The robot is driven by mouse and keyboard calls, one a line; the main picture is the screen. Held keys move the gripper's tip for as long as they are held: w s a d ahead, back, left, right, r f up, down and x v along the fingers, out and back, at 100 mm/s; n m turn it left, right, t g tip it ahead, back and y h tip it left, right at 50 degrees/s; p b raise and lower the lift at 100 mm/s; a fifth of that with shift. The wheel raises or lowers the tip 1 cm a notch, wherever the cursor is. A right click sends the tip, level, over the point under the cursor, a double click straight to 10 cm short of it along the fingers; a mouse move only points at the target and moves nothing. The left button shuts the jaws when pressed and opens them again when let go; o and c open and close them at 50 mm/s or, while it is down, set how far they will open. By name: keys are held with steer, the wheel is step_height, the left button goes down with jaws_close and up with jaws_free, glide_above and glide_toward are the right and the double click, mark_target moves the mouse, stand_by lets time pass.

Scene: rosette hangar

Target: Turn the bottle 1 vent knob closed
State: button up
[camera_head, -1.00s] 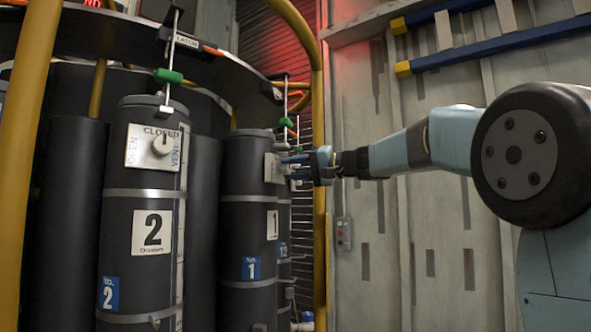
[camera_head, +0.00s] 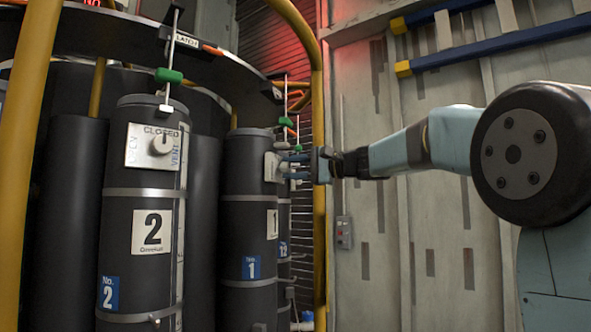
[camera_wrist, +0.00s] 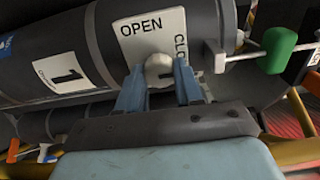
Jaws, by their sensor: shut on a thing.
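Bottle 1 (camera_head: 248,210) is a dark upright cylinder with a blue No. 1 label, right of bottle 2. Its white vent plate (camera_head: 271,167) faces my gripper (camera_head: 291,168). In the wrist view, the plate (camera_wrist: 140,32) reads OPEN, with part of CLOSED at its right edge. The round pale vent knob (camera_wrist: 159,66) sits between the two blue fingers of my gripper (camera_wrist: 160,88), which are shut on it. The fingers hide the knob's sides and part of the plate. I cannot clearly tell where the knob points.
Bottle 2 (camera_head: 145,270) stands to the left with its own vent knob (camera_head: 163,145). A green-handled latch (camera_wrist: 280,48) is close right of the plate in the wrist view. A yellow rail (camera_head: 319,230) runs upright beside my gripper.

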steer(key=shift+f, duration=0.1)
steer(key=o, duration=1)
steer(key=shift+o, duration=0.2)
steer(key=shift+s+d, duration=0.1)
steer(key=shift+d, duration=0.3)
steer(key=v, duration=1.2)
steer(key=shift+s+d, duration=0.15)
steer(key=shift+d, duration=0.2)
steer(key=shift+f, duration=0.1)
